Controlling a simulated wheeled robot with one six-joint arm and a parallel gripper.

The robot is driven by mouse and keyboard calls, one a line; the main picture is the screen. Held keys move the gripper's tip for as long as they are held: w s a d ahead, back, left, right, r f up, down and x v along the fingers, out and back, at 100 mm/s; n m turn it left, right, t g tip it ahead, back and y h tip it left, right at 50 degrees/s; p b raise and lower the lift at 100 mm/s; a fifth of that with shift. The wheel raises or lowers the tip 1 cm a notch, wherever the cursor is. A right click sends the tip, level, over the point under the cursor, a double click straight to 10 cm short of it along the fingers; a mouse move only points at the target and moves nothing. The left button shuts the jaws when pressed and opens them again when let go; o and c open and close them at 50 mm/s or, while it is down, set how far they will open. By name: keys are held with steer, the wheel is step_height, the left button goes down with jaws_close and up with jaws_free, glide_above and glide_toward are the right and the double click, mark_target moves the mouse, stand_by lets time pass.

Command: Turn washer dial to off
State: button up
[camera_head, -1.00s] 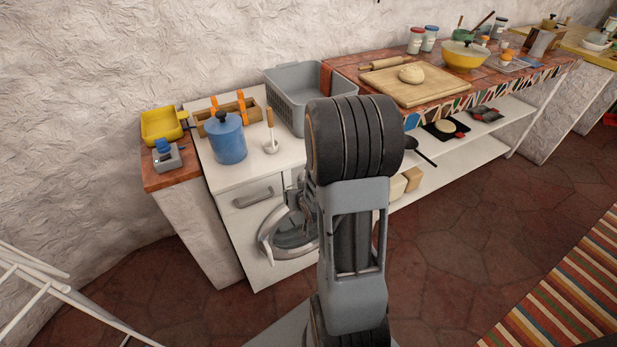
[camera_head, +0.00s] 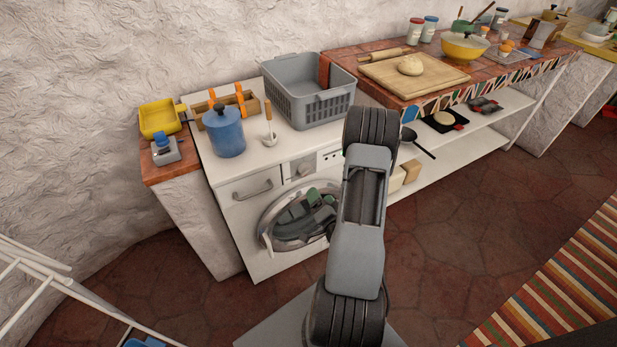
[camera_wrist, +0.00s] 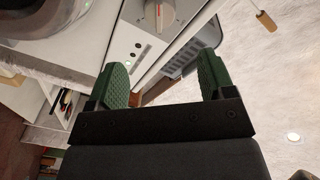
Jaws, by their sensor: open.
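The white washer (camera_head: 240,215) stands against the wall, with its round glass door (camera_head: 268,235) shut. Its dial (camera_head: 303,168) is on the front panel above the door. In the wrist view the dial (camera_wrist: 160,12) is grey-white with a red-orange mark, at the top edge and partly cut off. My gripper (camera_head: 299,205) is in front of the door, below the dial. In the wrist view my gripper (camera_wrist: 163,75) is open and empty, its green fingers apart, with the panel beyond them. The dial lies ahead of the gap, not touched.
Small panel lights (camera_wrist: 138,50) show beside the dial. Open shelves (camera_head: 470,145) stand at the right. The floor in front is clear.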

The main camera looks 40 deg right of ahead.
mark_target(308, 173)
steer(key=b+x, duration=0.1)
steer(key=x, duration=1)
steer(key=shift+w, duration=0.2)
steer(key=c, duration=0.9)
